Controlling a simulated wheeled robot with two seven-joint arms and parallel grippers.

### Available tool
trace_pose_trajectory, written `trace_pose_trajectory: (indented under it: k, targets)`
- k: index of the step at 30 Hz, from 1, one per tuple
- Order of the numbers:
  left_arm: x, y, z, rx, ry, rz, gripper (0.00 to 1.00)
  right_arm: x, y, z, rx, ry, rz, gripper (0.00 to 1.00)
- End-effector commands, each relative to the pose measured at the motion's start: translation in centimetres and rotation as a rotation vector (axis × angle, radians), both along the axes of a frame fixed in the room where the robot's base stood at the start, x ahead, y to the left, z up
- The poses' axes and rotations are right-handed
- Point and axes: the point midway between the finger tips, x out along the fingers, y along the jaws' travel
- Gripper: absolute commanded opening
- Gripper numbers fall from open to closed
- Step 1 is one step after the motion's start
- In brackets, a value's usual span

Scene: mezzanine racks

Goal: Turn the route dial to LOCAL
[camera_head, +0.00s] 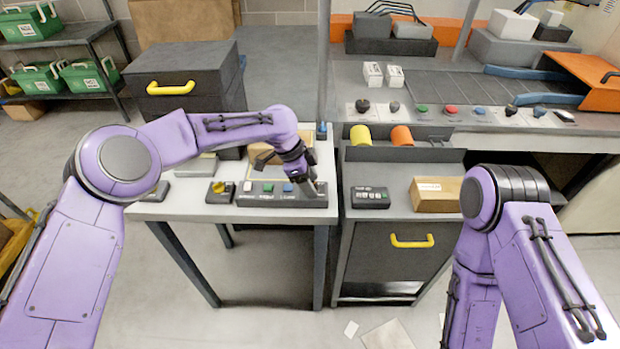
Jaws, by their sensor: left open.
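A dark panel (262,200) lies along the front of the white table, with white, green and blue squares above small labels too small to read surely. My left gripper (312,190) points down at the right end of this panel. It is open, and its fingers hide what sits there; I cannot tell whether they touch it. A small dark box with a yellow knob (219,187) stands just left of the panel. I cannot tell which control is the route dial or where it points. My right arm comes in at the lower right, its gripper out of view.
A grey post (323,70) rises close behind my left gripper. The white table (165,208) also bears a cardboard box. Right of it stand a dark keypad (370,197), a brown box (436,194) and a cabinet with a yellow handle (411,241). Several knobs line the conveyor's edge behind.

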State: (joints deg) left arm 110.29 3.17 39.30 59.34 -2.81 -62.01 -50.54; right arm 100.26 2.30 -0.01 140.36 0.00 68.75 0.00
Motion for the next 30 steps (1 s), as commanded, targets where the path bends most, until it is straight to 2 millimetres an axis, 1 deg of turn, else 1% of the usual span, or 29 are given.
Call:
trace_pose_trajectory:
  k: [6, 7, 8, 9, 11, 12, 23, 30]
  targets:
    - [0.06, -0.04, -0.19, 0.000, 0.001, 0.000, 0.58, 0.01, 0.00, -0.02, 0.000, 0.000, 0.000, 0.00]
    - [0.05, -0.04, -0.18, 0.000, 0.001, 0.000, 0.52, 0.00, 0.01, -0.01, 0.000, 0.000, 0.000, 0.00]
    - [0.05, -0.04, -0.17, 0.000, 0.001, 0.000, 0.42, -0.01, 0.00, -0.01, 0.000, 0.000, 0.000, 0.00]
    - [0.05, -0.03, -0.16, 0.000, 0.001, 0.000, 0.29, -0.01, 0.00, -0.01, 0.000, 0.000, 0.000, 0.00]
    - [0.03, -0.03, -0.15, 0.000, 0.001, 0.000, 0.10, -0.01, 0.00, -0.01, 0.000, 0.000, 0.000, 0.00]
    - [0.01, -0.05, -0.15, 0.000, 0.002, -0.001, 0.04, 0.00, 0.00, -0.01, 0.000, 0.000, 0.000, 0.00]
    - [-0.10, -0.02, -0.22, 0.003, 0.004, 0.038, 0.04, 0.01, 0.01, 0.21, 0.000, 0.000, 0.000, 0.00]
    - [-0.29, -0.01, -0.20, 0.005, 0.006, 0.178, 0.04, 0.01, 0.00, 0.91, 0.000, 0.000, 0.000, 0.00]
